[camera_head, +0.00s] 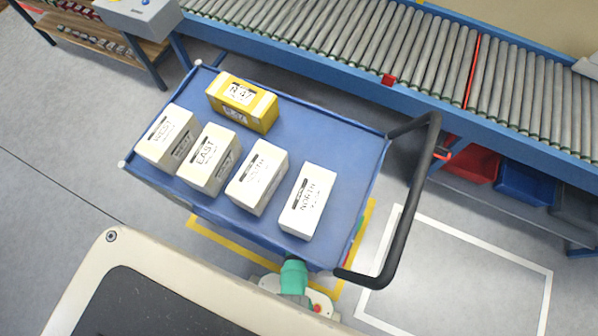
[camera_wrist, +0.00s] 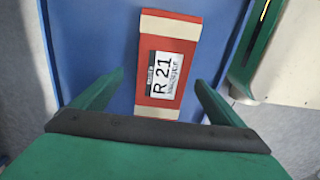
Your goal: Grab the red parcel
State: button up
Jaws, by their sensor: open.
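The red parcel (camera_wrist: 170,50) lies on a blue surface (camera_wrist: 90,40) in the wrist view. It is a long red box with cream bands near its ends and a white label reading R 21. My gripper (camera_wrist: 159,78) is open, with one green finger to each side of the parcel in the picture; I see no contact. The near end of the parcel is partly hidden by the gripper body. I cannot make out the red parcel in the head view, where a green part of my arm shows at the cart's near edge.
In the head view a blue cart (camera_head: 330,130) carries a yellow parcel (camera_head: 243,100) and several white boxes (camera_head: 307,200). Its black handle (camera_head: 418,190) rises at right. A roller conveyor (camera_head: 340,35) runs behind. A green-edged pale object (camera_wrist: 280,60) stands right in the wrist view.

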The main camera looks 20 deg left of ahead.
jog(key=shift+s+f, duration=0.15)
jog(key=shift+f, duration=1.05)
jog(key=shift+s+f, duration=0.1)
jog(key=shift+f, duration=1.05)
jog(key=shift+a, duration=0.1)
jog(key=c, duration=1.6)
